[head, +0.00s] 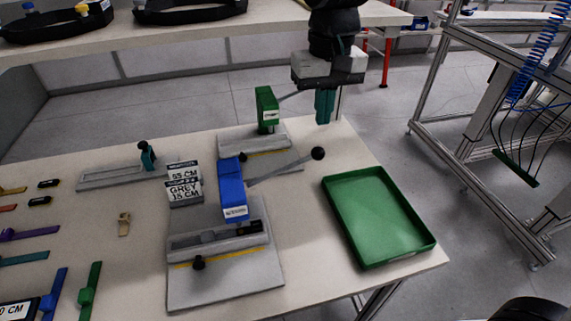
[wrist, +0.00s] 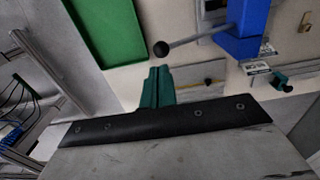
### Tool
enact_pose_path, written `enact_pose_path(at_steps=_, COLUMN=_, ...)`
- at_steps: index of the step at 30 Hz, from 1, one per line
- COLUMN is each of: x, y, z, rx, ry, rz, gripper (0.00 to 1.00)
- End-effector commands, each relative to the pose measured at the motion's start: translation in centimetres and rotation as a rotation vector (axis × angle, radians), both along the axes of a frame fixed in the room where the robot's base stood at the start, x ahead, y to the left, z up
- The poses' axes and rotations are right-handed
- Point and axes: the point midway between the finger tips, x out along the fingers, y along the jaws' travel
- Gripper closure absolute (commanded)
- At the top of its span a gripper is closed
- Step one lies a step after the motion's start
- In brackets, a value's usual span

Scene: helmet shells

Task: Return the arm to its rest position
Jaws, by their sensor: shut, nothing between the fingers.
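My gripper (head: 325,106) hangs from the dark arm at the top of the head view, with its teal fingers pointing down. It is shut and empty, above the far edge of the table (head: 350,150). In the wrist view its fingers (wrist: 157,88) are together, with nothing held. The green-handled fixture (head: 266,110) stands just left of the gripper in the head view. Whether they are near in depth I cannot tell.
A blue lever fixture (head: 232,188) with a black ball-ended rod (head: 318,153) stands in front. A green tray (head: 380,215) lies empty at right. Label signs (head: 184,185) and coloured tools (head: 88,290) are at left. A metal frame (head: 450,170) stands beyond, right.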

Motion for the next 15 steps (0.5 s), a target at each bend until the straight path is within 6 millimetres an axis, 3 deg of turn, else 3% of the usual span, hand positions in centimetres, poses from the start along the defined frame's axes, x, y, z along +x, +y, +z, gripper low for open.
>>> enact_pose_path(at_steps=15, x=-0.65, y=-0.37, z=-0.69, rx=-0.012, ry=0.023, rz=0.034, gripper=1.0)
